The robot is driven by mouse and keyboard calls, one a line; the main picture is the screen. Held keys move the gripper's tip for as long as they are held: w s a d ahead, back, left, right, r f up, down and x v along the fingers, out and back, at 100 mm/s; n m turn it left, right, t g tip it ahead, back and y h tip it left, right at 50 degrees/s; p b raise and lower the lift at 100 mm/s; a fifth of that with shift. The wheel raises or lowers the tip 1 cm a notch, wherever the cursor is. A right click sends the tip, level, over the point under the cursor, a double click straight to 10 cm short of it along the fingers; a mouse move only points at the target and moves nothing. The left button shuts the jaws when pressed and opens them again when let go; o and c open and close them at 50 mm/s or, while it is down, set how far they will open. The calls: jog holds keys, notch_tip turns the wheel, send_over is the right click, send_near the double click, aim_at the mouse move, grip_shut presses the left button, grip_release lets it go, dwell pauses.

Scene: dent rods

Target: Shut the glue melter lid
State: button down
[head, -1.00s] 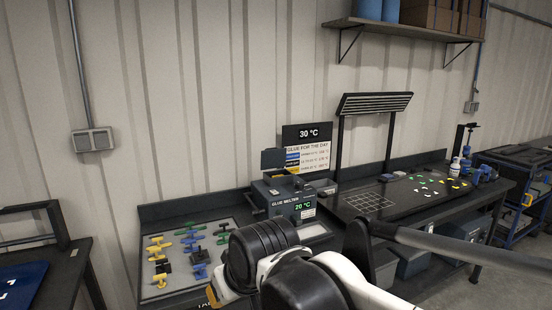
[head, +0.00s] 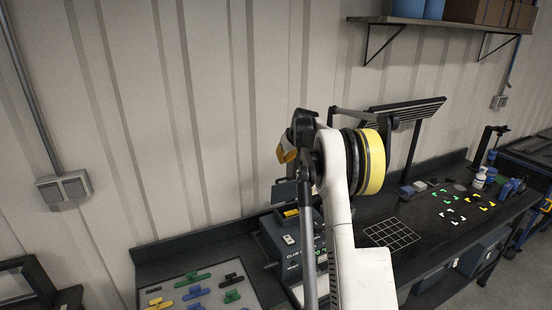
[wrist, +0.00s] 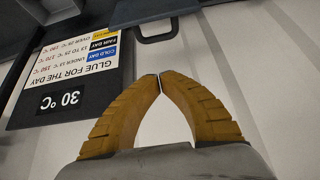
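The glue melter (head: 273,237) is a dark grey box on the bench in the head view, partly hidden by my arm. Its dark lid (head: 284,193) stands raised at the back. In the wrist view, which shows the scene upside down, a dark panel that looks like the lid (wrist: 185,8) is at the top, with a loop handle (wrist: 157,38). My gripper (wrist: 160,77) has its orange fingertips together with nothing between them. In the head view the gripper's orange part shows above the lid. The fingertips look apart from the handle.
A glue temperature sign (wrist: 85,60) reading 30 °C is by the wall. A tray of coloured clamps (head: 195,289) lies left of the melter. A white grid (head: 391,234) and small bottles (head: 479,178) are on the bench to the right. A shelf (head: 440,24) hangs above.

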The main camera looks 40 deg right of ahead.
aim_at(284, 189)
jog(key=d+x, duration=0.1)
jog(key=x, duration=0.9)
jog(key=shift+s+a+p, duration=0.15)
jog(key=shift+s+a, duration=0.1)
jog(key=shift+s, duration=0.7)
jog(key=shift+s+a+p, duration=0.15)
jog(key=shift+s+a, duration=0.1)
jog(key=shift+s, duration=0.7)
jog(key=shift+r, duration=0.1)
